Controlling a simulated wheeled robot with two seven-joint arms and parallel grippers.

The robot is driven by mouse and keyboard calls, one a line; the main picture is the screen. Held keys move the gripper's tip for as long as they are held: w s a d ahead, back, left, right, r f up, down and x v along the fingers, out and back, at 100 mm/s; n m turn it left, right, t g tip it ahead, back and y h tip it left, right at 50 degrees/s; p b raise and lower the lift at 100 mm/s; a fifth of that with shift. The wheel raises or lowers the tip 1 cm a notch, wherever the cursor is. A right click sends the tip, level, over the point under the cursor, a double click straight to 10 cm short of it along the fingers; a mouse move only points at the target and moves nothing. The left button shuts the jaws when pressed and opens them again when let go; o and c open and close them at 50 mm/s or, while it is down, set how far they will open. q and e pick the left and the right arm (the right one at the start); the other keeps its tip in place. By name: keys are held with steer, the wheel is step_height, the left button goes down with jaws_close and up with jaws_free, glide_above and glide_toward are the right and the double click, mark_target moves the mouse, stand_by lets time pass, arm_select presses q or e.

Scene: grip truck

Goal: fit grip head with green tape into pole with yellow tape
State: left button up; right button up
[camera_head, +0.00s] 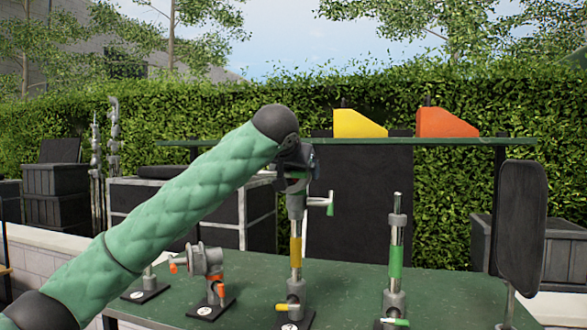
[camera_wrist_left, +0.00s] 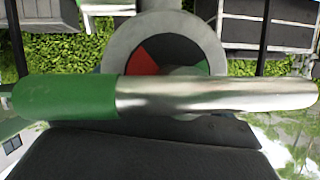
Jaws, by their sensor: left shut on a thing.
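My left gripper (camera_head: 297,180) is shut on the grip head with green tape (camera_head: 321,203), directly above the pole with yellow tape (camera_head: 296,251). The head's handle with its green end sticks out to the right of the gripper. The head's lower part lines up with the upright pole's top, but I cannot tell whether it is seated in it. In the left wrist view, a metal rod with a green sleeve (camera_wrist_left: 66,97) crosses in front of a round disc with red and dark sectors (camera_wrist_left: 160,55). My right gripper is out of view.
A pole with green tape (camera_head: 396,262) stands to the right on the green table (camera_head: 345,287). A grip head with orange tape (camera_head: 208,262) stands on a base to the left. Yellow (camera_head: 359,123) and orange (camera_head: 446,123) wedges sit on the shelf behind. A dark panel (camera_head: 522,230) stands at right.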

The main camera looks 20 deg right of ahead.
arm_select(q)
steer(key=o, duration=1.2)
steer(key=shift+o, duration=0.3)
